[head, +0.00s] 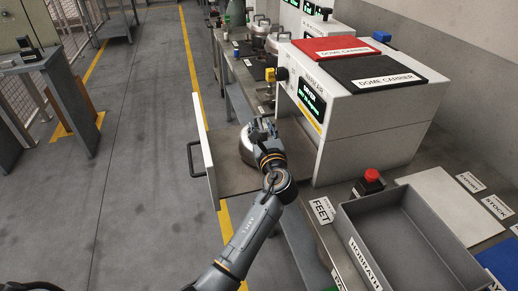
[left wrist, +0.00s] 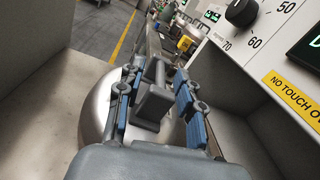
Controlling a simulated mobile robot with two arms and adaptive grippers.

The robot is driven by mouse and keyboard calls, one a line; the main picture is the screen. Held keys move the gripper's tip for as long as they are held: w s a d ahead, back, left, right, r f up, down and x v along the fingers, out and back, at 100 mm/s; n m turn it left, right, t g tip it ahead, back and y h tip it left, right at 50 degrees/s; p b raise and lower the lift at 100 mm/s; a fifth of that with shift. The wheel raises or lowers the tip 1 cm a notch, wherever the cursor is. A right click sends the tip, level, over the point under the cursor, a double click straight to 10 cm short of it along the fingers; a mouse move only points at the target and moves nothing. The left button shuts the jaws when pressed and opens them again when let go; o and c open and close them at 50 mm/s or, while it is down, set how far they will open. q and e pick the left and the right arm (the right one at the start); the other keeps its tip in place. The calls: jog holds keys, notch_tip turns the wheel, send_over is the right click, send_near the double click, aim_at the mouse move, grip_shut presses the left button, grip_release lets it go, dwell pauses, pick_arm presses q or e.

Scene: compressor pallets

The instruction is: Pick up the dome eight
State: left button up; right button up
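A shiny steel dome (left wrist: 98,112) with a dark grey handle (left wrist: 153,103) sits in the open drawer (head: 232,182) of the dryer (head: 352,120). No number on it is readable. My left gripper (head: 262,130) is above the dome inside the drawer. In the left wrist view its blue-padded fingers (left wrist: 156,84) stand apart on either side of the handle, with gaps seeming to show between pads and handle. In the head view the gripper hides most of the dome. My right gripper is not in view.
The white drawer front (head: 206,150) with its black handle is left of my gripper; the dryer body is close on the right. Further steel domes (head: 260,27) stand on the bench behind. A grey tray (head: 400,240) and a red button (head: 371,175) are in front.

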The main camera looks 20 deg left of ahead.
pick_arm(q)
jog(key=shift+x, duration=0.85)
jog(key=shift+s+r, duration=0.1)
jog(key=shift+c, duration=0.9)
grip_shut()
jog(key=shift+r, duration=0.1)
jog(key=shift+r, duration=0.15)
